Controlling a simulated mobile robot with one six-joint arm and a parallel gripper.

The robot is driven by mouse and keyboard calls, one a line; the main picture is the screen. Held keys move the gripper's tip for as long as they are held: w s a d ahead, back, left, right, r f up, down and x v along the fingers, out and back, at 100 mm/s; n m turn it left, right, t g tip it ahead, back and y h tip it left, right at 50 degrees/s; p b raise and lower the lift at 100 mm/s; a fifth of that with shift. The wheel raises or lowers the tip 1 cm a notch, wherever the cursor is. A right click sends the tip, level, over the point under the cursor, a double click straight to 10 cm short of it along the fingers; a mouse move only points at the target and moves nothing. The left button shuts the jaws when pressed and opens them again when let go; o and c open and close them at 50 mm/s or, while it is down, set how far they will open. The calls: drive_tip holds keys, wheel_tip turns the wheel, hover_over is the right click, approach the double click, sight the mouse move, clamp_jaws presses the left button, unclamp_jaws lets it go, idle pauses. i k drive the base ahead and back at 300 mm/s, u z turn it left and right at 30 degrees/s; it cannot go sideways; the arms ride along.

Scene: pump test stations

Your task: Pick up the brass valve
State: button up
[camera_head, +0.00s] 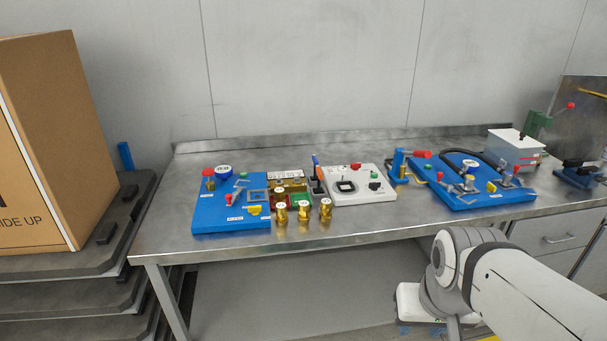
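Several brass valve-like pieces stand upright at the front edge of the metal bench. The left brass valve (281,214), the middle one (303,212) and the right one (325,209) stand side by side with small gaps and pale round tops. I cannot tell which one the task means. My arm comes in from the lower right, with its joint below and in front of the bench, apart from the valves. My gripper's fingers do not show.
A blue board (215,212) with fittings lies left of the valves. A white panel (350,195) lies behind right, and another blue board (500,200) further right. Bare bench (375,222) runs along the front. A cardboard box (50,150) stands left on a dark rack.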

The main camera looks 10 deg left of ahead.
sight(279, 196)
drive_tip(key=i, duration=1.25)
drive_tip(key=u, duration=0.05)
